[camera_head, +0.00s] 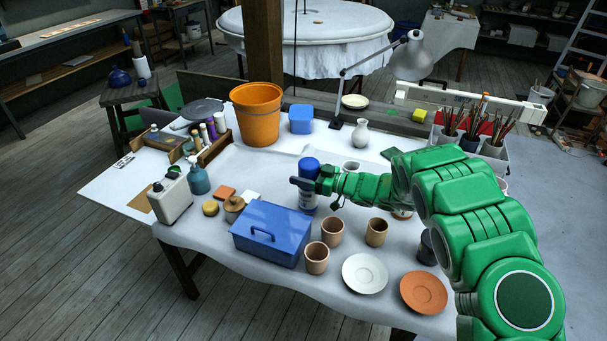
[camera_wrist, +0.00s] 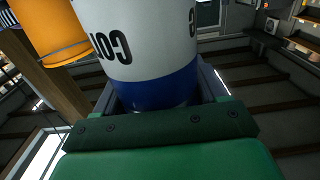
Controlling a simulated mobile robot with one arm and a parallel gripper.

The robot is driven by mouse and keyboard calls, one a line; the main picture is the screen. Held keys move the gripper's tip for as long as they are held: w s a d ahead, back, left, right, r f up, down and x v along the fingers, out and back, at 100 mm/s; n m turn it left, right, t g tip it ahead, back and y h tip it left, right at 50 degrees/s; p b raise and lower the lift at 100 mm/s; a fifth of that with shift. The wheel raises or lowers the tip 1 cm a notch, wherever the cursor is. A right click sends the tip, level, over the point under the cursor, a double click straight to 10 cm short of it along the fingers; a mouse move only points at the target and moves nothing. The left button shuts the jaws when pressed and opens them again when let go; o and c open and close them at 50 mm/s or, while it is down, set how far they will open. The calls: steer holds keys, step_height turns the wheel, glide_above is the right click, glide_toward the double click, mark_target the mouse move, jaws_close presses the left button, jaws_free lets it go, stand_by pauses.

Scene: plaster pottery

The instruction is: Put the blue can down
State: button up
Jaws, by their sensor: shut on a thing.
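The blue can (camera_head: 308,170) is white with lettering and has blue ends. It stands upright behind the blue toolbox, on or just above the white table (camera_head: 210,235); I cannot tell whether its base touches. My gripper (camera_head: 304,184) is shut on the can from the right, around its body. In the wrist view the can (camera_wrist: 140,45) fills the middle between the fingers of my gripper (camera_wrist: 155,95).
Clay cups (camera_head: 317,258), a white saucer (camera_head: 364,273) and an orange saucer (camera_head: 424,292) stand in front. An orange bucket (camera_head: 257,113), a blue tub (camera_head: 301,118), a white vase (camera_head: 361,134) and a lamp (camera_head: 412,60) are behind.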

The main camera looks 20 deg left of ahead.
steer(key=shift+f, duration=0.1)
steer(key=o, duration=1.8)
steer(key=shift+c, duration=0.2)
steer(key=d, duration=0.7)
steer(key=shift+d, duration=0.3)
